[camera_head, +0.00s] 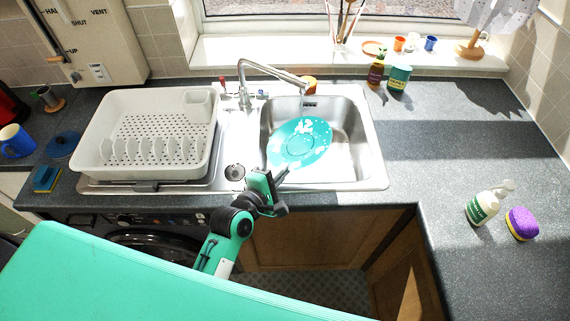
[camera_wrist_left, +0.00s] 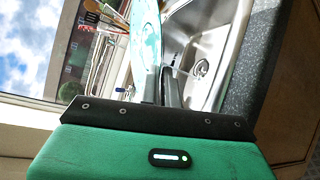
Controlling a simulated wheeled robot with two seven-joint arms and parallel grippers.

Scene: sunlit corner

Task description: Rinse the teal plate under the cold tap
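The teal plate (camera_head: 300,145), with white patches on its face, is tilted over the steel sink basin (camera_head: 352,165). My left gripper (camera_head: 279,178) is shut on the plate's near rim at the front of the basin. The left wrist view shows the plate (camera_wrist_left: 146,42) nearly edge-on between the fingers (camera_wrist_left: 160,92). The tap (camera_head: 262,68) arches over the basin, its spout end just behind the plate. A blue-marked handle (camera_head: 262,93) is right of its base and a red-marked one (camera_head: 222,83) left. I see no clear water stream. My right gripper is out of view.
A white dish rack (camera_head: 90,150) stands left of the basin. Bottles (camera_head: 398,77) stand behind the basin's right corner. A soap dispenser (camera_head: 483,207) and a purple-and-yellow sponge (camera_head: 521,223) are on the right counter. The counter (camera_head: 430,150) right of the sink is clear.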

